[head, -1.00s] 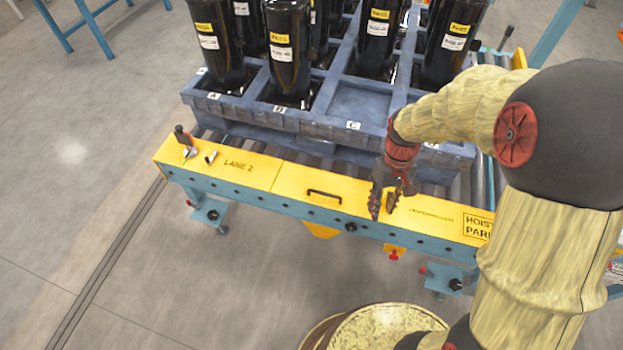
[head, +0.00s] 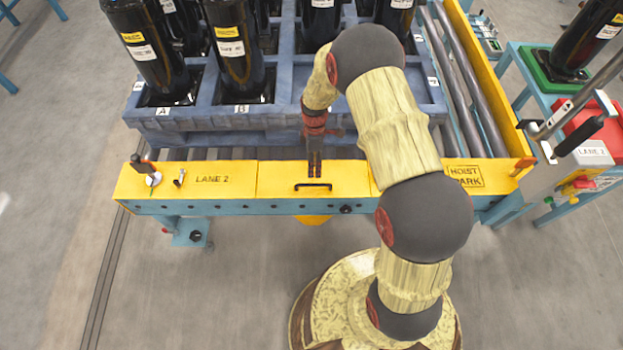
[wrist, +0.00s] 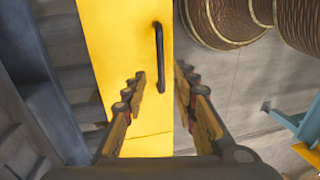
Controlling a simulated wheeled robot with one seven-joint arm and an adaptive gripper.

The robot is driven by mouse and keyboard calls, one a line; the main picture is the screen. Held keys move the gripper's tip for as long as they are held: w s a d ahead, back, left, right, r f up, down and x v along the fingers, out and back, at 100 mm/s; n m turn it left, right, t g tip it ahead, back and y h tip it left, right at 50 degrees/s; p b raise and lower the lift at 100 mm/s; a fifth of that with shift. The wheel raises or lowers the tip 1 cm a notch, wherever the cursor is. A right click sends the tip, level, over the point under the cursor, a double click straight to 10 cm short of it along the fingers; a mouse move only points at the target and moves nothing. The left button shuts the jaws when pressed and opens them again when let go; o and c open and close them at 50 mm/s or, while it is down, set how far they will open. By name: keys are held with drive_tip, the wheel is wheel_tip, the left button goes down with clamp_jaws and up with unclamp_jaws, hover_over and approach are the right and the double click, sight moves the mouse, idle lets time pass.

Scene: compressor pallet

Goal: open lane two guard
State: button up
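The lane two guard (head: 300,178) is a yellow cover panel on the conveyor's front rail, lying flat and closed. Its black bar handle (head: 313,185) is near its front edge, and it also shows in the wrist view (wrist: 159,57). The yellow panel to its left bears the words LANE 2 (head: 212,179). My gripper (head: 314,172) points down over the guard, just behind the handle in the head view. In the wrist view its fingers (wrist: 160,95) are apart with nothing between them, and the handle lies ahead of the fingertips, apart from them.
A blue pallet (head: 190,123) with black compressors (head: 237,50) stands on the rollers behind the guard. A HOIST PARK plate (head: 465,177) is at right. A green-topped stand (head: 545,72) is at far right.

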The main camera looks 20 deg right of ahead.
drive_tip(key=b, duration=0.3)
hover_over(314, 180)
drive_tip(key=s+a, duration=0.1)
drive_tip(key=s, duration=0.3)
drive_tip(key=f, duration=0.7)
drive_tip(key=shift+w+f, duration=0.25)
drive_tip(key=shift+f, duration=0.15)
drive_tip(key=c, duration=0.3)
drive_tip(key=c, duration=0.4)
drive_tip(key=shift+r, duration=0.1)
clamp_jaws()
